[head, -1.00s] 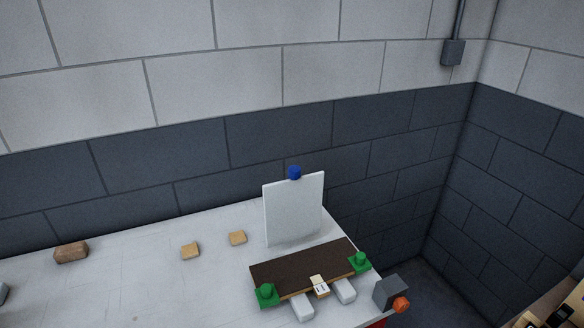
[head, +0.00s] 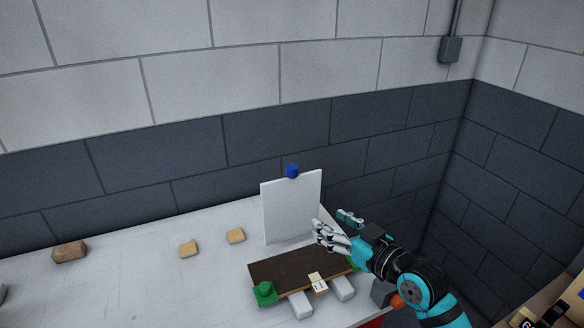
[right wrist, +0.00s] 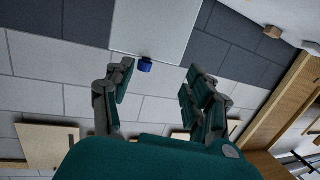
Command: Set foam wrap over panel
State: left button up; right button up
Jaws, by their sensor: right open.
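A white upright sheet, which looks like the foam wrap (head: 290,212), stands at the back of the white table with a blue knob (head: 292,170) on its top edge. The brown panel (head: 300,267) lies flat in front of it, with a green block (head: 264,292) at its left end. My right gripper (head: 335,226) is open and empty, in front of the sheet's lower right edge in the picture and over the panel's right end. In the right wrist view the sheet (right wrist: 152,25) and blue knob (right wrist: 145,65) show between and beyond the open fingers. My left gripper is out of view.
Two small tan blocks (head: 188,249) and a brown block (head: 70,252) lie on the white table (head: 130,290) to the left. A cream tag (head: 318,283) and two pale bars (head: 301,304) are at the panel's front edge. A brick wall stands behind.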

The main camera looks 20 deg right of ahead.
aim_at(296, 170)
notch_tip(296, 170, up, 5)
jog(key=w+d+t, duration=0.2)
jog(key=p+x, duration=0.1)
jog(key=x, duration=0.4)
jog(key=p+x, duration=0.2)
jog(key=x, duration=0.3)
jog(key=f+p+x, duration=0.1)
jog(key=x, duration=0.4)
jog(key=shift+w+a+p, duration=0.2)
jog(key=shift+a+p, duration=0.15)
jog(key=shift+a, duration=0.1)
jog(key=shift+w+a+f, duration=0.15)
jog(key=shift+w, duration=0.35)
grip_shut()
